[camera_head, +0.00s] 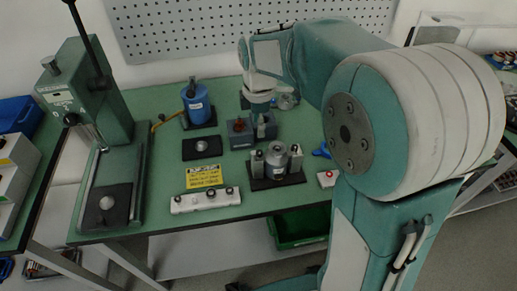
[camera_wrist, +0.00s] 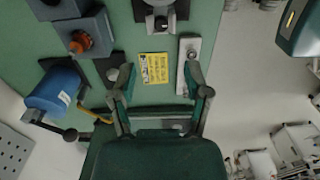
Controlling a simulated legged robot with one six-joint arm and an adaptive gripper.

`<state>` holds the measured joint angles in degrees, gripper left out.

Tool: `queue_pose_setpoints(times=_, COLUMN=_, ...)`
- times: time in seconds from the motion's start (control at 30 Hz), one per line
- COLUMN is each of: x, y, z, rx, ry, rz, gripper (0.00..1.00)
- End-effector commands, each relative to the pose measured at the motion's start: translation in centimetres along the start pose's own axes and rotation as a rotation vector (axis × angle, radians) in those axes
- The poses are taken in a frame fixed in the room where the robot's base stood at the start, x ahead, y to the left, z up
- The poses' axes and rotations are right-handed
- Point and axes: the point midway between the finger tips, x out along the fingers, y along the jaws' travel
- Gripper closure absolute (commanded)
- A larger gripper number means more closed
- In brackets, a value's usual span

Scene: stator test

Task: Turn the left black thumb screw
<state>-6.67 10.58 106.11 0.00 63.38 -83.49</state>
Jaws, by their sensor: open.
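A small fixture (camera_head: 278,182) with a grey cylinder between two pale upright clamps stands mid-bench in the head view. Dark tops on the clamps may be the thumb screws; they are too small to be sure. A white bar (camera_head: 205,200) with several dark knobs lies front left of it. In the wrist view the fixture (camera_wrist: 160,17) is cut by the top edge, its screws not clear. My gripper (camera_wrist: 160,88) is open and empty, fingers spread below a yellow label (camera_wrist: 153,68). Its right finger overlaps the white bar (camera_wrist: 190,47) in that view.
A blue canister (camera_head: 196,105) and a blue-grey box with a red knob (camera_head: 240,136) stand farther back. A green press (camera_head: 88,95) stands at left. A black plate (camera_head: 200,148) lies between. Bare green bench (camera_head: 165,185) shows left of the white bar.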

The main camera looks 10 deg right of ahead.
Motion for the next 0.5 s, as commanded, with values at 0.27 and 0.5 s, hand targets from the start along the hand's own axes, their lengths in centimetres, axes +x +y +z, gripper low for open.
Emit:
queue_pose_setpoints(times=0.27, x=4.3, y=-0.1, z=0.0, rx=0.002, ry=-0.001, rz=-0.004, gripper=0.38)
queue_pose_setpoints(times=0.5, x=8.5, y=-0.1, z=0.0, rx=0.003, ry=-0.001, rz=-0.003, gripper=0.38)
